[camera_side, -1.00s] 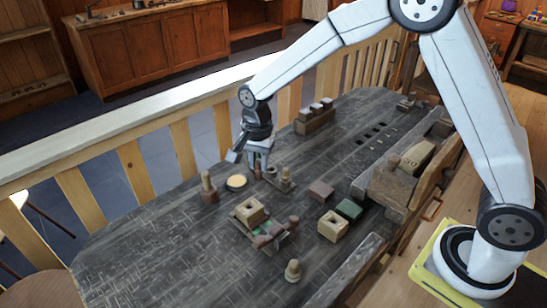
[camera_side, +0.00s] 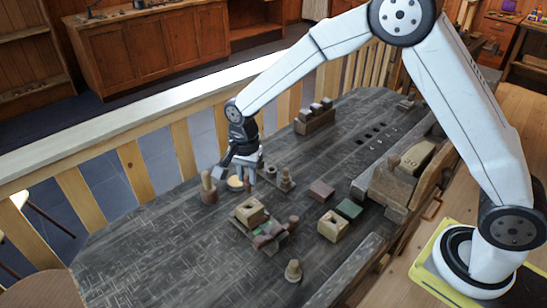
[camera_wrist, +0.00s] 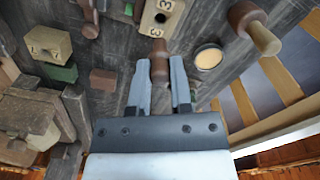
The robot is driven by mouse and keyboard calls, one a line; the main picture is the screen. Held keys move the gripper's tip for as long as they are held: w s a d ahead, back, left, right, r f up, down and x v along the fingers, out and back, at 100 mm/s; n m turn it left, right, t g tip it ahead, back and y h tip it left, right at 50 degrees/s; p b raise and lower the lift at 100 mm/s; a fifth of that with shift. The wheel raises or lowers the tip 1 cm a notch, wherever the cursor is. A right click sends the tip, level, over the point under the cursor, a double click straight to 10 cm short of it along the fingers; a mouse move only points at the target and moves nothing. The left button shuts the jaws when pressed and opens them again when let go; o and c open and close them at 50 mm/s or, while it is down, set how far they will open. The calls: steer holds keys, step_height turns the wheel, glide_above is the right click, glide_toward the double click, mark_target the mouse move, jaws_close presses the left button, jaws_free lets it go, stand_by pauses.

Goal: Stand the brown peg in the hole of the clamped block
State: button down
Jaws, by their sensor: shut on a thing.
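My gripper (camera_side: 247,180) is shut on the brown peg (camera_wrist: 158,63), a turned piece seen between the two fingers in the wrist view (camera_wrist: 160,80). In the side view the peg is small and mostly hidden by the fingers. The clamped block (camera_side: 249,211) is pale wood with a dark hole in its top, set in a low clamp fixture. It also shows in the wrist view (camera_wrist: 163,12), at the top edge, with numbers on it. The peg is apart from the block, on its far side in the side view. I cannot tell its exact height.
A brown spool with a pale stem (camera_side: 208,188) and a round yellow disc (camera_side: 236,183) stand close to my gripper. A second holed block (camera_side: 332,227), a green block (camera_side: 349,208) and a brown block (camera_side: 321,190) lie to the right. The table's left front is clear.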

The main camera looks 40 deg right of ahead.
mark_target(249, 191)
steer(key=shift+f, duration=2.1)
steer(key=shift+f, duration=1.4)
stand_by(2.5)
steer(key=shift+c, duration=2.2)
jaws_free()
steer(key=shift+r, duration=0.2)
steer(key=shift+r, duration=4.1)
